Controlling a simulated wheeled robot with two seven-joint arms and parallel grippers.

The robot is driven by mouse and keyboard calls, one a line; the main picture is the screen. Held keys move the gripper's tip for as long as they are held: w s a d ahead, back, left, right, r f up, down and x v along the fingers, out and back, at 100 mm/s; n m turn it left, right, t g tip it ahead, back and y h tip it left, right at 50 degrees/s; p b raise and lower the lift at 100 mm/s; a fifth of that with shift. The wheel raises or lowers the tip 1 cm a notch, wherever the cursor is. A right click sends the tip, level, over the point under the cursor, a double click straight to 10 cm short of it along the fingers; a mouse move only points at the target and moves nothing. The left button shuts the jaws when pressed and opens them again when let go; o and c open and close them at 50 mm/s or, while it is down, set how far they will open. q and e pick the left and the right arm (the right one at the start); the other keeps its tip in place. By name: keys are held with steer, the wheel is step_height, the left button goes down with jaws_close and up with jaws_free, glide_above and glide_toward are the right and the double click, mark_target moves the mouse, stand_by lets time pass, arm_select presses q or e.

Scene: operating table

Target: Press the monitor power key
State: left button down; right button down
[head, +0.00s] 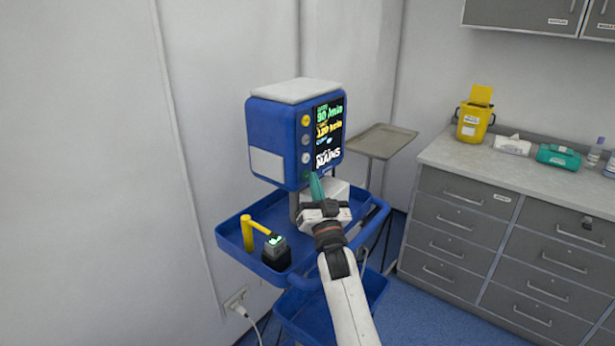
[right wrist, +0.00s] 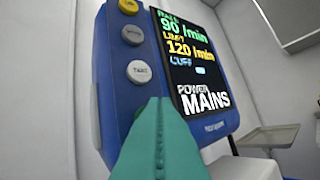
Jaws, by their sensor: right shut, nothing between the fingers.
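The blue monitor (head: 272,130) with a white top stands on a blue cart. Its lit screen (right wrist: 195,60) reads 90 /min, 120 /min and POWER MAINS. A column of round keys runs left of the screen: a yellow key (head: 305,120), a grey key (right wrist: 134,34) and a pale key (right wrist: 139,72). A small green spot (head: 307,174) shows lowest in the column, partly behind my fingers; I cannot tell which key is power. My right gripper (head: 316,184) has teal fingers, shut and empty, at the monitor's lower front. Contact cannot be told. My left gripper is not in view.
The blue cart tray (head: 228,240) holds a yellow handle-like piece (head: 248,232) and a dark box with a green display (head: 275,249). A metal tray (head: 383,140) stands behind. A grey drawer counter (head: 450,160) with a yellow bin (head: 474,118) is at right.

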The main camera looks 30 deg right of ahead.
steer(key=shift+w+a, duration=0.1)
steer(key=shift+w, duration=0.25)
stand_by(0.3)
steer(key=shift+s+d, duration=0.2)
steer(key=shift+s, duration=0.35)
steer(key=shift+s+p, duration=0.1)
steer(key=shift+p, duration=0.25)
steer(key=s, duration=0.1)
steer(key=s+d+p, duration=0.1)
steer(key=s, duration=0.1)
steer(key=s+d+p, duration=0.1)
steer(key=s, duration=0.1)
steer(key=shift+s+d, duration=0.15)
steer(key=shift+s, duration=0.05)
steer(key=shift+f, duration=0.1)
stand_by(0.3)
